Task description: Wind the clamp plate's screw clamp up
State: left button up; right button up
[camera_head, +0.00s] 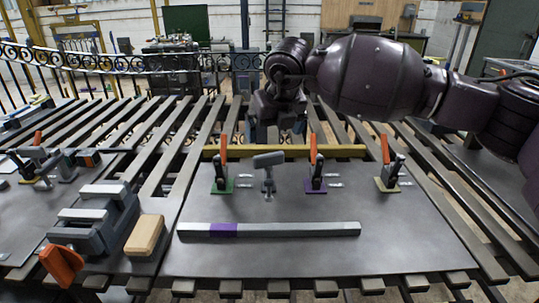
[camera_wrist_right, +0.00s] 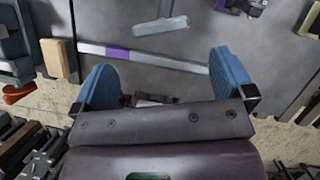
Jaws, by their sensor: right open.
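The clamp plate (camera_head: 330,252) is a flat grey sheet on the slatted bench. The screw clamp (camera_head: 268,172) stands on it between the green-based and purple-based toggle clamps, with a grey cross handle on top. In the right wrist view, the grey handle (camera_wrist_right: 160,25) shows near the top, beyond my fingertips and apart from them. My right gripper (camera_wrist_right: 165,80) is open and empty, its two blue fingers wide apart. In the head view its arm reaches in from the right above the far side; its fingertips are hard to make out there. My left gripper is not in view.
Toggle clamps with orange levers stand nearby: green-based (camera_head: 222,178), purple-based (camera_head: 316,178) and yellowish-based (camera_head: 389,178). A grey bar with a purple band (camera_head: 290,229) lies in front. A vise (camera_head: 95,222) and wooden block (camera_head: 146,236) are at left. The plate's front right is clear.

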aim_at(269, 154)
jog(key=b+x, duration=0.1)
jog(key=x, duration=0.8)
jog(key=shift+f+b, duration=0.2)
jog(key=shift+b, duration=0.15)
jog(key=shift+c, duration=0.2)
jog(key=c, duration=0.7)
